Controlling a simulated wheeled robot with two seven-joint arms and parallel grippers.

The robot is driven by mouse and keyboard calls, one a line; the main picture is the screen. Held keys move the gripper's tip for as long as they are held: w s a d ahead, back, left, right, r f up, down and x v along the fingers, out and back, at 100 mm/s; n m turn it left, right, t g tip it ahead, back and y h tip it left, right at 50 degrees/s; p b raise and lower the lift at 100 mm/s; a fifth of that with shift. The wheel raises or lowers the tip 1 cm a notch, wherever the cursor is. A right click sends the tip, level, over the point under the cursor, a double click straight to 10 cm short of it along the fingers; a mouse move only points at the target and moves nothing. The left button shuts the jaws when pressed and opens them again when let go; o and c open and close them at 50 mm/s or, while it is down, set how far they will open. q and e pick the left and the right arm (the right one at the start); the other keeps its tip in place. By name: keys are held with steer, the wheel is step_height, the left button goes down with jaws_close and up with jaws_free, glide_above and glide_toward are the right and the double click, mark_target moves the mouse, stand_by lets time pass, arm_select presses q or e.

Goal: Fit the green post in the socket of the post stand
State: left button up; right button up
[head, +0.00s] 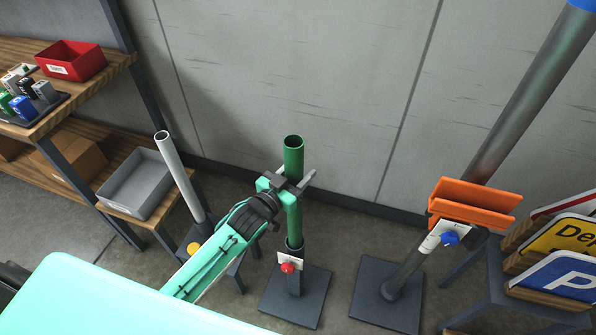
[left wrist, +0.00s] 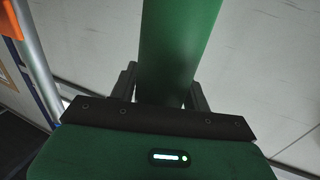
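The green post (head: 293,160) stands upright in the head view, its open top end showing. Its lower end meets the dark socket (head: 295,252) of the post stand (head: 295,296), which has a red knob and a white label. It looks lined up with the socket; how deep it sits I cannot tell. My left gripper (head: 292,184) is around the upper part of the post. In the left wrist view the green post (left wrist: 170,60) fills the space between the two fingers, which appear shut on it. My right gripper is not in view.
A grey post (head: 180,175) stands at left beside a shelf with a grey bin (head: 135,184) and a red bin (head: 70,61). At right are another stand (head: 388,308), an orange bracket (head: 472,203), a tall dark post (head: 525,90) and several road signs (head: 560,240). A wall is close behind.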

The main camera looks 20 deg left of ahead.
arm_select(q)
steer(key=o, duration=0.4)
steer(key=shift+c, duration=0.2)
steer(key=shift+f, duration=0.1)
steer(key=shift+s, duration=0.1)
steer(key=shift+s+a+f, duration=0.1)
steer(key=shift+s+a, duration=0.05)
steer(key=shift+s, duration=0.15)
steer(key=b+v, duration=0.3)
steer(key=v, duration=1)
